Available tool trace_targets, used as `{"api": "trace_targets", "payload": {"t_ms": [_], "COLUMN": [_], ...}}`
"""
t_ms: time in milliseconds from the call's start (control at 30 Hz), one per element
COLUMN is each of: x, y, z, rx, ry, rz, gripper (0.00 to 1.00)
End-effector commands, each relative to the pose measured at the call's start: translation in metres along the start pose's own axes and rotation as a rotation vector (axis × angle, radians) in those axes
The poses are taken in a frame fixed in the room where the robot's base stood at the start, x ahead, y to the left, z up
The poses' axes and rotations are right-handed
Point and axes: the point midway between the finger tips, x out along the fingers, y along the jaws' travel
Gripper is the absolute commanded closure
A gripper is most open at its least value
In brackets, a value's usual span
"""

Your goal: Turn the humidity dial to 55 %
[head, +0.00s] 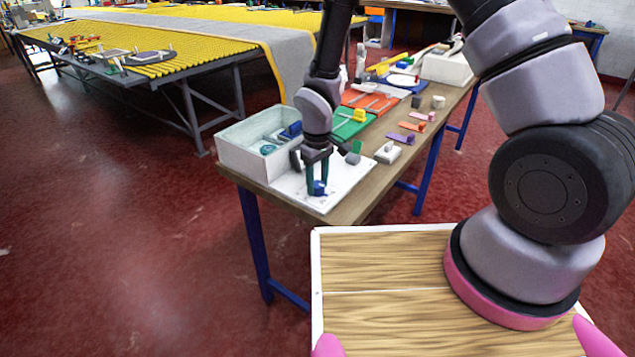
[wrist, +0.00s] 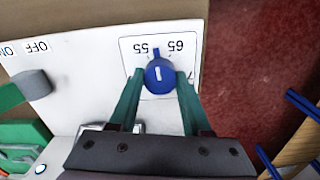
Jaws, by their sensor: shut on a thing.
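The humidity dial is a blue knob (wrist: 160,76) with a short white line, set on a white panel (wrist: 85,60). The labels 55 and 65 read upside down beyond the knob in the wrist view. Its pointed end faces the space between them, and other labels are partly hidden by the fingers. My gripper (wrist: 160,82) is shut on the knob, a green finger on either side. In the head view the blue knob (head: 318,188) sits between my fingertips at the near end of the panel (head: 330,203).
A white bin (head: 240,158) stands left of the panel on the bench. Green and orange boards and small coloured parts lie farther along. Red floor lies past the bench edge.

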Motion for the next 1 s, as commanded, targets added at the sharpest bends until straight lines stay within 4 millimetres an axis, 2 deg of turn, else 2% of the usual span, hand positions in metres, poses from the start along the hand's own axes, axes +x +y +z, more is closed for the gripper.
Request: {"api": "trace_targets", "payload": {"t_ms": [500,1000], "x": [-0.0005,-0.0006], "y": [0.0003,0.0001], "z": [-0.0011,-0.0011], "rx": [-0.399,-0.515], "ry": [0.003,0.003], "rz": [0.001,0.001], "gripper": [1.00,1.00]}}
